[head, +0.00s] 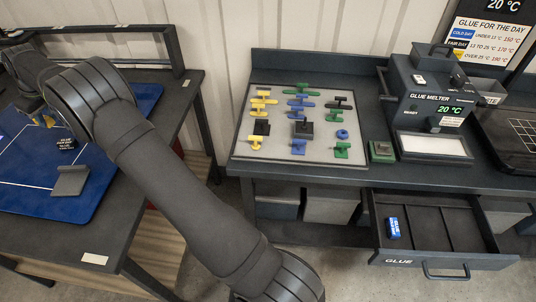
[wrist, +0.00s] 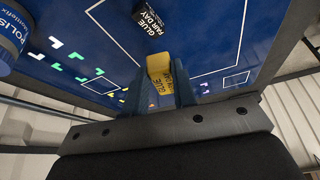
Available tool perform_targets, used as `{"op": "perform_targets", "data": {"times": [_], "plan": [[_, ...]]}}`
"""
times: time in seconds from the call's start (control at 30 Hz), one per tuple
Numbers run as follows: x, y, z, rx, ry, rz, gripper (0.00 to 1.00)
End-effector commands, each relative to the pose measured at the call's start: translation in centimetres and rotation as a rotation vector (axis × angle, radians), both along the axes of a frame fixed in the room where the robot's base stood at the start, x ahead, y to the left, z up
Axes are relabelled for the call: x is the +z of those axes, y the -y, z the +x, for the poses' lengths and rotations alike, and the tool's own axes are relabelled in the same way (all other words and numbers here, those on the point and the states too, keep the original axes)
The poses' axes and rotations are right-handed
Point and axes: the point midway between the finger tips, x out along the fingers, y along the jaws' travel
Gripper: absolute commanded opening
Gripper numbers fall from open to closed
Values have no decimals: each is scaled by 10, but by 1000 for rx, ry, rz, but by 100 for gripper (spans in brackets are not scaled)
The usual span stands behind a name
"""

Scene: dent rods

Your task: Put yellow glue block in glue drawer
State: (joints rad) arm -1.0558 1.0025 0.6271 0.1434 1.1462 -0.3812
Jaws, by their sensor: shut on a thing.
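The yellow glue block (wrist: 158,64) is between the two blue fingers of my gripper (wrist: 158,88) in the wrist view, and my gripper is shut on it. It is over the blue panel. In the head view, a small yellow patch (head: 48,121) shows beside my arm at the left, and my arm partly hides this area. The glue drawer (head: 444,262) stands pulled open under the right bench. It has several long compartments. A blue glue block (head: 393,228) lies in its left compartment, and the others look empty.
A black "Glue Fair Day" block (wrist: 150,19) is on the blue panel (head: 100,185) close to the yellow one. A polish bottle (wrist: 12,35) is at the wrist view's left. The glue melter (head: 430,95) and a tool tray (head: 275,120) stand on the right bench (head: 300,172). A floor gap separates the benches.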

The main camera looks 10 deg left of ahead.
Motion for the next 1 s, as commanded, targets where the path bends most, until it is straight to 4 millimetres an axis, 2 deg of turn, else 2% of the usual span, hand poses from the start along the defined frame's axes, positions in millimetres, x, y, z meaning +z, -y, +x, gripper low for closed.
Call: {"op": "perform_targets", "data": {"times": [0.2,0.3,0.53,0.83,1.0], "plan": [[54,-1,1,0,4,7,2],[75,-1,0,0,3,6,2],[107,-1,0,-1,2,4,2],[107,41,59,-55,0,1,2],[108,84,110,-106,1,2,2]]}}
